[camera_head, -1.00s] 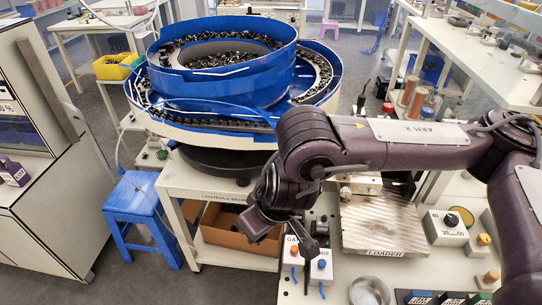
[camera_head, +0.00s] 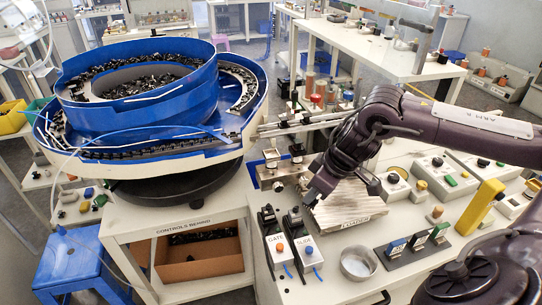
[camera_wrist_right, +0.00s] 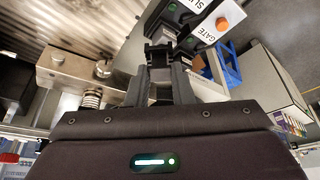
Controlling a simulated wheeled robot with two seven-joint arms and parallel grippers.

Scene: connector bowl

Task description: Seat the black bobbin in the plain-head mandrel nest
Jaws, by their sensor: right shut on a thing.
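My right gripper (camera_head: 371,183) hangs over the ribbed metal loader plate (camera_head: 345,208) in the head view. In the right wrist view its fingers (camera_wrist_right: 163,72) are closed on a small black part, the black bobbin (camera_wrist_right: 160,53), held at the tips. The bobbin is too small to make out in the head view. A metal block (camera_wrist_right: 85,75) with round heads and a spring below shows left of the fingers, apart from them. It also shows in the head view (camera_head: 283,174). I cannot tell which head is the plain one. My left gripper is out of view.
The blue bowl feeder (camera_head: 150,105) full of black parts stands at the left. GATE (camera_head: 276,247) and SLIDE (camera_head: 307,250) switch boxes, a round metal dish (camera_head: 358,263) and coloured blocks (camera_head: 413,243) line the bench front. A yellow post (camera_head: 482,206) stands right.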

